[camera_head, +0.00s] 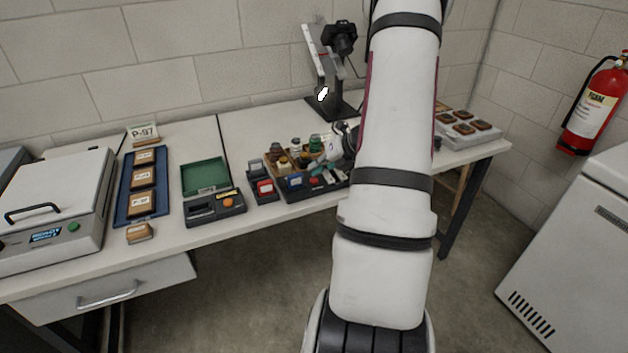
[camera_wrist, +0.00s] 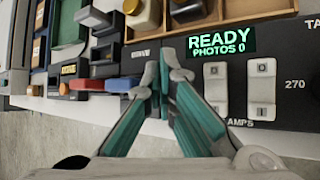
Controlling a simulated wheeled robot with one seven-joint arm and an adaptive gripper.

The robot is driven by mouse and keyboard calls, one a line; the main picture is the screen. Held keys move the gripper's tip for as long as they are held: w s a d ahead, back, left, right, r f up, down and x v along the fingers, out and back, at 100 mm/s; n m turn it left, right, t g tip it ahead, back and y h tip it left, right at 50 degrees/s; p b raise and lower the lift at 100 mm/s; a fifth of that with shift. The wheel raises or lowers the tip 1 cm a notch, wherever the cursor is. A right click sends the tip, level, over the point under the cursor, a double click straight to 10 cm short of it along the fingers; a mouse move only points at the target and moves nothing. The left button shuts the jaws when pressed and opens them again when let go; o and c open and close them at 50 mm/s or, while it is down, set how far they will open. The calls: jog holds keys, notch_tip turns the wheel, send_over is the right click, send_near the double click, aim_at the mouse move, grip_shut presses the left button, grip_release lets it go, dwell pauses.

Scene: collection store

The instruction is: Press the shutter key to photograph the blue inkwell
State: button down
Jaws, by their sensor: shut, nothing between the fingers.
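My gripper (camera_wrist: 165,62), with teal finger pads, is shut and empty over the front of a dark control panel (camera_wrist: 290,70). In the head view my gripper (camera_head: 322,168) is partly covered by my arm. Its fingertips are just left of the green display (camera_wrist: 221,42), which reads READY, PHOTOS 0. I cannot tell whether they touch the panel. No shutter key can be made out for certain; the fingers cover part of the panel. Small bottles, among them a green one (camera_head: 315,143), stand in a wooden tray (camera_head: 272,158) behind the panel. I cannot pick out a blue inkwell.
Two white rocker switches (camera_wrist: 216,88) (camera_wrist: 262,88) are right of the fingers. A blue block (camera_wrist: 117,86) and a red block (camera_wrist: 87,85) are left of them. A camera (camera_head: 341,37) on a stand is at the back. An orange-buttoned box (camera_head: 215,207) stands left.

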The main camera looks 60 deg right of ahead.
aim_at(316, 178)
jog(key=shift+f, duration=0.35)
jog(key=shift+f+b, duration=0.45)
jog(key=shift+b, duration=0.05)
dwell(0.6)
jog(key=shift+r, duration=0.15)
jog(key=shift+r+p, duration=0.75)
jog(key=shift+p, duration=0.05)
notch_tip(316, 178, up, 5)
jog(key=p, duration=0.4)
dwell(1.0)
